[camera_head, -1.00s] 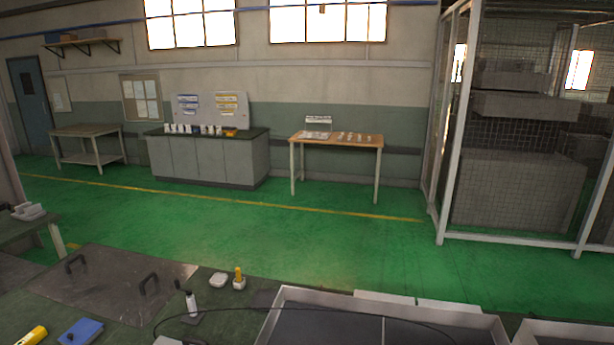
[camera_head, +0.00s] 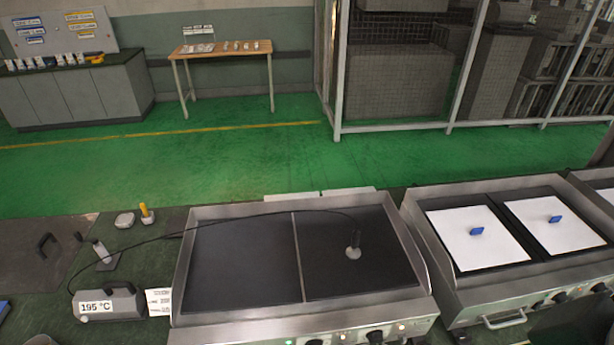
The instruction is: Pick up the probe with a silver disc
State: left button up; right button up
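In the head view, the probe with a silver disc (camera_head: 354,250) stands on the right half of the dark hot plate (camera_head: 250,260). Its disc is at the bottom and its dark handle points up. A thin black cable runs from the handle, left across the plate, to a grey meter (camera_head: 108,303) reading 195 °C. A second, dark-handled probe (camera_head: 103,254) with a pale lower part stands left of the plate; its tip is too small to make out. Neither of my grippers is in view.
A second heating unit (camera_head: 460,290) on the right carries white sheets with blue knobs. A yellow-handled tool (camera_head: 146,213) and a small pale object (camera_head: 125,220) lie at the back left. A white card (camera_head: 159,302) stands beside the meter. The plate's left half is bare.

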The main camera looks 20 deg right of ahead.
aim_at(353, 252)
jog(key=z, duration=0.95)
